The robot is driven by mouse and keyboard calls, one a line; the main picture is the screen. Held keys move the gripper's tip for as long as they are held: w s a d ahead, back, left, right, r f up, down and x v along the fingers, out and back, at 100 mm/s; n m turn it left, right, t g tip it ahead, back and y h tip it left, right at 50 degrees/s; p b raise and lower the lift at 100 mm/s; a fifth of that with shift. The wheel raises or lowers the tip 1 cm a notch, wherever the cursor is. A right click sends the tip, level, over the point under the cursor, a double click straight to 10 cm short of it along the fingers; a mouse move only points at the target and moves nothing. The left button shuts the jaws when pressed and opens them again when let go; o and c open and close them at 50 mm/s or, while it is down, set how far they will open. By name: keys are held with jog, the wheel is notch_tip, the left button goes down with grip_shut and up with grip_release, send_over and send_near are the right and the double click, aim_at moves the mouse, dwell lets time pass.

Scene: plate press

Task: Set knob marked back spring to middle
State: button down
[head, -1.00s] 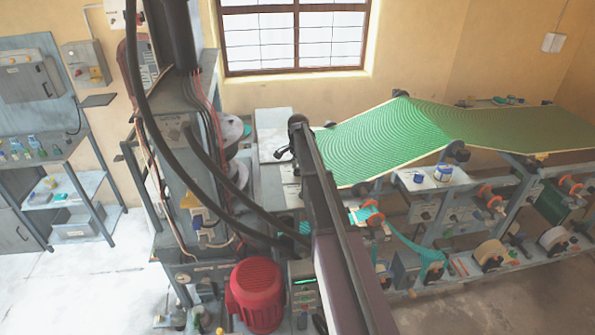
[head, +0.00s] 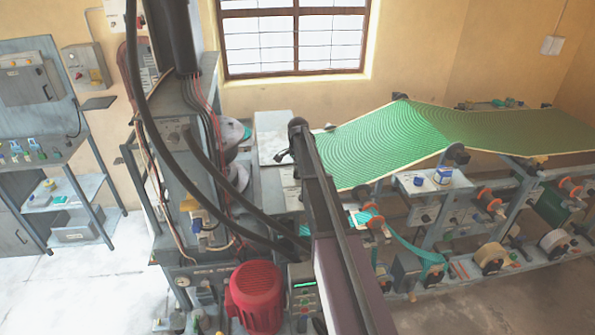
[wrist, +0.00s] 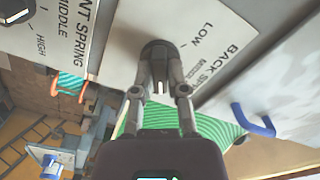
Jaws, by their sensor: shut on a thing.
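The back spring knob (wrist: 155,50) is dark and round. It sits on a pale label plate (wrist: 115,62) in the wrist view, with LOW and part of BACK SPRING printed to its right. My gripper (wrist: 160,86) is shut on this knob, one finger on each side. The MIDDLE print beside BACK SPRING is only partly readable. In the head view my arm reaches toward the machine, and the knob cannot be made out.
A second dark knob (wrist: 16,10) is at the top left of the wrist view, near the FRONT SPRING, MIDDLE and HIGH print. A blue handle (wrist: 252,120) sticks out at the right. In the head view a red motor (head: 256,297) and a green sheet (head: 385,145) flank my arm.

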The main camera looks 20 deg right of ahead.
jog(key=shift+n, duration=0.3)
jog(key=n, duration=1.1)
dwell(0.4)
jog(key=c, duration=0.7)
grip_release()
jog(key=shift+o, duration=0.2)
jog(key=shift+m, duration=0.4)
